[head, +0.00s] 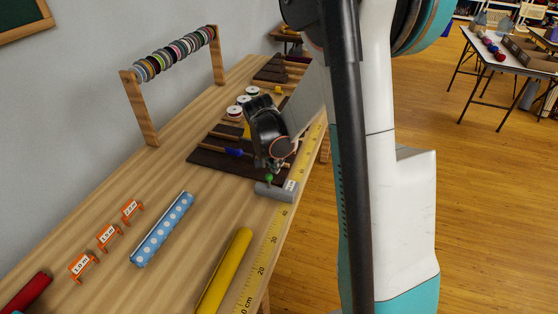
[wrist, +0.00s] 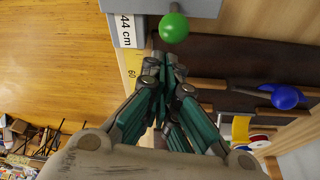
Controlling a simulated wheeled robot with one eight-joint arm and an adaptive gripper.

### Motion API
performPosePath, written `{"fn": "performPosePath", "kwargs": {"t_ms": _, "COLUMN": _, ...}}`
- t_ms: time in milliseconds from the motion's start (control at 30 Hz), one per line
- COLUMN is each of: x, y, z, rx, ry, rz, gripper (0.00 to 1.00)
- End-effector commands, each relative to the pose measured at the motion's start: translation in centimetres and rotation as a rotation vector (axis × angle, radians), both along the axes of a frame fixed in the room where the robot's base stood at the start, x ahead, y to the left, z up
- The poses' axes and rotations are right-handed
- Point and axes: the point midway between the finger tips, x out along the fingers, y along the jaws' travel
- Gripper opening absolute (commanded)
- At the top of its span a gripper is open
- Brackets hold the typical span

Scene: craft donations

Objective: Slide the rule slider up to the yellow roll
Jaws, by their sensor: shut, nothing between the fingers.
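The rule slider (head: 275,191) is a grey block with a green knob (head: 268,178). It sits across the yellow rule (head: 261,262) along the table's right edge, a little past the 40 mark. In the wrist view the slider (wrist: 188,8) is at the top, its label reads 44 cm, and the green knob (wrist: 174,27) shows clearly. The yellow roll (head: 226,270) lies beside the rule, nearer the camera and apart from the slider. My gripper (wrist: 161,62) is shut and empty, on the slider's far side, close to the knob; I cannot tell whether it touches.
A blue dotted roll (head: 162,229) and orange length signs (head: 108,236) lie to the left. A dark rack (head: 210,158) with a blue-knobbed rod stands beyond the slider. A spool rail (head: 150,118) is at the back. The table between slider and yellow roll is clear.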

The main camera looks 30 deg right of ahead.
Motion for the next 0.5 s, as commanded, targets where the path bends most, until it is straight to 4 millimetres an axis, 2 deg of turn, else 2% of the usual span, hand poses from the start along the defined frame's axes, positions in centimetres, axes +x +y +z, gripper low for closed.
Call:
{"fn": "performPosePath", "kwargs": {"t_ms": 200, "x": -0.6, "y": 1.24, "z": 0.28, "rx": 0.0, "ry": 0.0, "rz": 0.0, "gripper": 0.0}}
{"fn": "performPosePath", "kwargs": {"t_ms": 500, "x": -0.65, "y": 1.33, "z": 0.36, "rx": 0.0, "ry": 0.0, "rz": 0.0, "gripper": 0.0}}
